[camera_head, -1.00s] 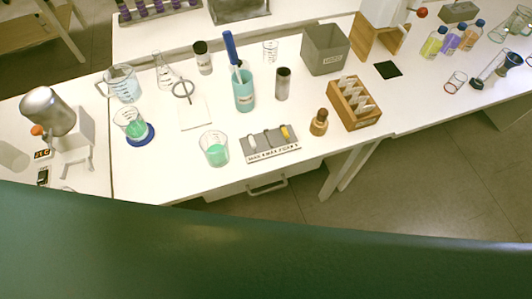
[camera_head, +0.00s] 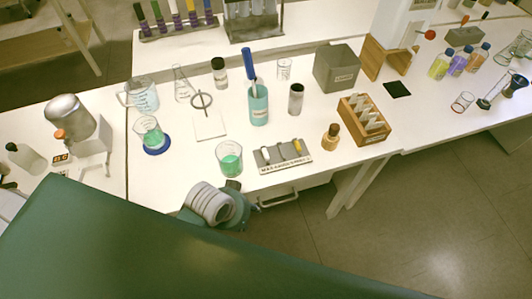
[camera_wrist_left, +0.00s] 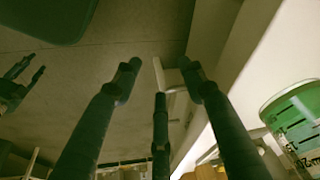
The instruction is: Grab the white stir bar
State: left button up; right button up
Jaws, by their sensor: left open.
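The white stir bar (camera_head: 265,154) lies at the left end of a small grey labelled holder (camera_head: 291,164) near the bench's front edge. A darker bar sits in the holder's middle and a yellow one (camera_head: 297,146) at its right end. My left gripper (camera_head: 236,190) is low beside the bench's front edge, left of and nearer than the holder, partly hidden by my arm. In the left wrist view its dark fingers (camera_wrist_left: 160,82) are spread with nothing between them. What looks like my right gripper (camera_wrist_left: 22,78) shows at that view's left edge, small and dark.
A beaker of green liquid (camera_head: 230,160) stands just left of the holder and close to my left gripper. A brown-topped bottle (camera_head: 331,138) and a wooden slide box (camera_head: 374,132) stand to the right. A teal cup with a blue-handled tool (camera_head: 258,105) is behind.

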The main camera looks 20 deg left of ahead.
pick_arm(q)
jog(key=d+r+m+h, duration=0.1)
jog(key=d+r+m, duration=0.15)
jog(key=r, duration=0.75)
jog(key=w+d+r+m+h, duration=0.1)
jog(key=w+d+r+m, duration=0.1)
jog(key=w+d+m, duration=0.3)
notch_tip(320, 180, up, 8)
jog(key=m+g+y, duration=0.3)
jog(key=m+y, duration=0.1)
jog(key=m, duration=1.3)
send_over(263, 153)
notch_tip(263, 153, down, 5)
jog(key=shift+a+r+p, duration=0.1)
jog(key=shift+a+p, duration=0.05)
jog(key=shift+p, duration=0.35)
jog(key=shift+f+p, duration=0.3)
jog(key=shift+f, duration=0.3)
jog(key=f+p, duration=0.1)
jog(key=f, duration=0.3)
jog(key=shift+d+f, duration=0.2)
pick_arm(e)
jog(key=r, duration=0.2)
jog(key=shift+s+r, duration=0.2)
jog(key=shift+r, duration=0.15)
